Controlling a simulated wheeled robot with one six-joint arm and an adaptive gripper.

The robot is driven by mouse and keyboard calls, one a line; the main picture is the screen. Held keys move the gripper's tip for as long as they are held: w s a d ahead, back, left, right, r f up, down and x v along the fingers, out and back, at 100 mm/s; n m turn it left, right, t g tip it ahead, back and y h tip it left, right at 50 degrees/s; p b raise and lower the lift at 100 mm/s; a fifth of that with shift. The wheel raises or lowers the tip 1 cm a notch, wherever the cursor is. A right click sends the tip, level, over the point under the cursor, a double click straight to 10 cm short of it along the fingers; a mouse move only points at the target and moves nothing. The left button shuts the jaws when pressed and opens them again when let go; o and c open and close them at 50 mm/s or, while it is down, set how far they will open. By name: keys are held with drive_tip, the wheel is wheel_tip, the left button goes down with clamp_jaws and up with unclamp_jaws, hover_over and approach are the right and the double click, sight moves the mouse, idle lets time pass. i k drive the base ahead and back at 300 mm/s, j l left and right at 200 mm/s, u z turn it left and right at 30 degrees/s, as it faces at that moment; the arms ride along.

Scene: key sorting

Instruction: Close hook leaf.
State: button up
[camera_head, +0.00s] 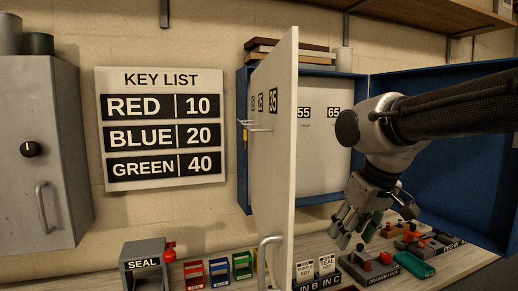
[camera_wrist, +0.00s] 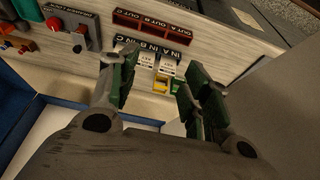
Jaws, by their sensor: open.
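The hook leaf (camera_head: 277,150) is a white upright panel numbered along its top, with 35 nearest its free edge. It stands swung out from the blue cabinet (camera_head: 243,140) towards the camera, with a metal handle (camera_head: 268,250) low near that edge. Small hooks show on its left side. My gripper (camera_head: 354,232) is open and empty, to the right of the leaf and apart from it in the head view. In the wrist view my open gripper (camera_wrist: 158,75) points over the bench; a plain grey surface at the right cannot be identified for sure.
A white back panel (camera_head: 320,140) numbered 55 and 65 stands inside the cabinet. Below are the IN A, IN B, IN C rack (camera_head: 318,282), a drawer lock block (camera_head: 375,270) and a green item (camera_head: 415,271). A SEAL box (camera_head: 143,262) and coloured holders (camera_head: 218,270) stand left.

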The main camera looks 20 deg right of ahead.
sight(274, 83)
drive_tip(key=k, duration=0.95)
